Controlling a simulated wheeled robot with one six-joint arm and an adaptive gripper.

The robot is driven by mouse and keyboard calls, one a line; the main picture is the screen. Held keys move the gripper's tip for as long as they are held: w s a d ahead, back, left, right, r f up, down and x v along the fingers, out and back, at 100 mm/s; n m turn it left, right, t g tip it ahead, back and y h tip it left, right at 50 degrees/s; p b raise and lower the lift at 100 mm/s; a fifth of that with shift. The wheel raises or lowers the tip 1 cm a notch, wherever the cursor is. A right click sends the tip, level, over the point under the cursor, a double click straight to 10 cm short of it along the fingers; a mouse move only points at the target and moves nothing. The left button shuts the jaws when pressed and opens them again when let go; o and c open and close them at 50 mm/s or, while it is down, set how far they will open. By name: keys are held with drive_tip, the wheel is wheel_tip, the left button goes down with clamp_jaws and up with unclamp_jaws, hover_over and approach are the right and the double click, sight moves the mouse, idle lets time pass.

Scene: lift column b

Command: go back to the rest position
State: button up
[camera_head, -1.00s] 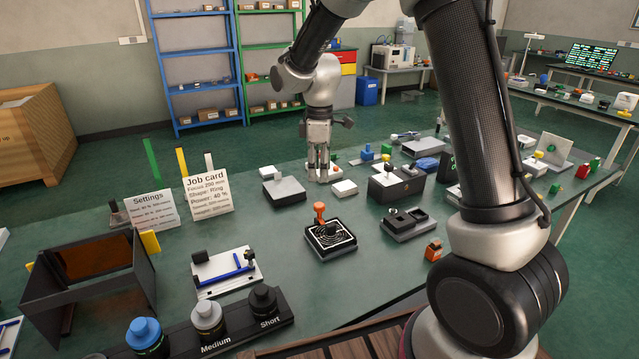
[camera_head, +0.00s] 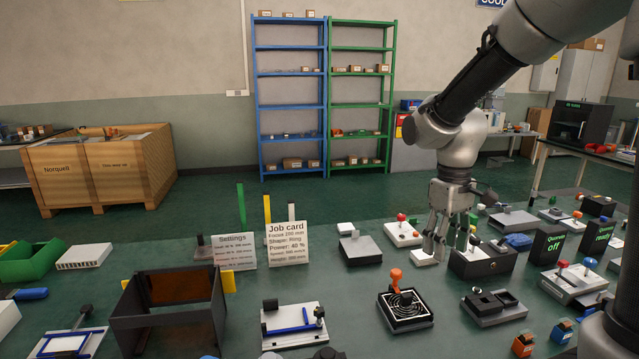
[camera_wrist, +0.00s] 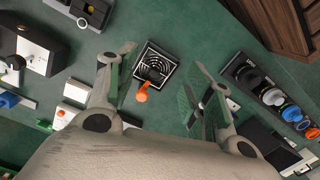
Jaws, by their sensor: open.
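My gripper (camera_head: 449,240) hangs fingers-down over the right half of the green table in the head view. In the wrist view its two fingers (camera_wrist: 158,95) are spread apart with nothing between the pads. Below and between them lies a black square plate with white rings and an orange-topped handle (camera_wrist: 154,66). The same ringed plate (camera_head: 406,312) stands on the table in the head view, in front of and left of the gripper. The height of the fingertips above the table is hard to tell.
A black box (camera_head: 484,262) and a white block (camera_head: 424,258) are close to my gripper. A job card (camera_head: 287,244), a dark open frame (camera_head: 168,318) and a clipboard-like fixture (camera_head: 293,324) stand to the left. Signs (camera_head: 548,244) stand at right. Bare table lies around the ringed plate.

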drive_tip(key=s+d+r+m+t, duration=0.2)
drive_tip(key=s+d+r, duration=0.2)
drive_tip(key=s, duration=0.4)
drive_tip(key=s+d+r+m+t, duration=0.3)
drive_tip(key=s+d+r, duration=0.2)
drive_tip(key=s, duration=0.4)
drive_tip(key=shift+r, duration=0.6)
idle(0.4)
